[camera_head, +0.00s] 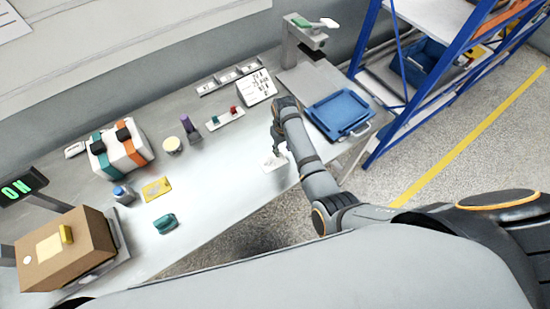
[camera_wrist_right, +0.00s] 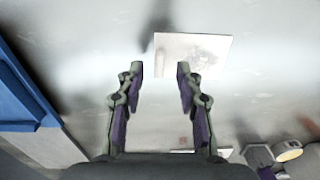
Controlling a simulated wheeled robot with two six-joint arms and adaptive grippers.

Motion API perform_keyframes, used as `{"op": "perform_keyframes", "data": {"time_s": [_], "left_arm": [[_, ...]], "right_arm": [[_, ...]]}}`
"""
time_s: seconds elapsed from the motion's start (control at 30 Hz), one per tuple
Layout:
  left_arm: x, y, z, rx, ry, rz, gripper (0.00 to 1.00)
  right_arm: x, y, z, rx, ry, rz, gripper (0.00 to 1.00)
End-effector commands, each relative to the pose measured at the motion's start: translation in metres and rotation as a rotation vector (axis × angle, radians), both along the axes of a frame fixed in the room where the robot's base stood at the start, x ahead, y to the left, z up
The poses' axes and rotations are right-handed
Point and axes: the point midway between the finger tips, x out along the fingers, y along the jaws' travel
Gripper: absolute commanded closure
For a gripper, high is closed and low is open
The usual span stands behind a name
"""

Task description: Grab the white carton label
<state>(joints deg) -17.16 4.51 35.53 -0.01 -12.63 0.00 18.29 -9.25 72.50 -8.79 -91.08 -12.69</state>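The white carton label (camera_head: 271,164) lies flat near the front edge of the grey table, just below my right gripper in the head view. In the right wrist view the pale square label (camera_wrist_right: 195,49) lies just beyond the fingertips, its near edge between them. My right gripper (camera_head: 279,149) points down at the table beside the label. The right wrist view shows its two fingers (camera_wrist_right: 159,70) apart, with nothing between them. Whether the tips touch the table cannot be told. My left gripper is not in view.
A blue tray (camera_head: 339,112) lies right of my right gripper. A purple-topped item (camera_head: 188,127), a striped box (camera_head: 121,150) and a brown carton (camera_head: 62,252) are left. Table around the label is clear.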

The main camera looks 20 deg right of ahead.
Motion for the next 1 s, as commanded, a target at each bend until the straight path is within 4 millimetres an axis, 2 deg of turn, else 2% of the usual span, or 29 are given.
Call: {"op": "perform_keyframes", "data": {"time_s": [0.17, 0.4, 0.67, 1.0], "left_arm": [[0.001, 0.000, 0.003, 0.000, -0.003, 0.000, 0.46], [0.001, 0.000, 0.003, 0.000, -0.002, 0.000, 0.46], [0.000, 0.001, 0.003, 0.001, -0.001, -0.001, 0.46], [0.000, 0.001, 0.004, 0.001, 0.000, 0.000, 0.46]], "right_arm": [[0.000, 0.000, -0.021, 0.000, 0.000, -0.001, 0.64], [0.000, 0.000, -0.024, 0.001, -0.002, -0.001, 0.64], [0.000, 0.000, -0.024, 0.001, -0.002, -0.001, 0.99], [0.000, 0.000, -0.023, 0.001, -0.002, -0.001, 1.00]]}}
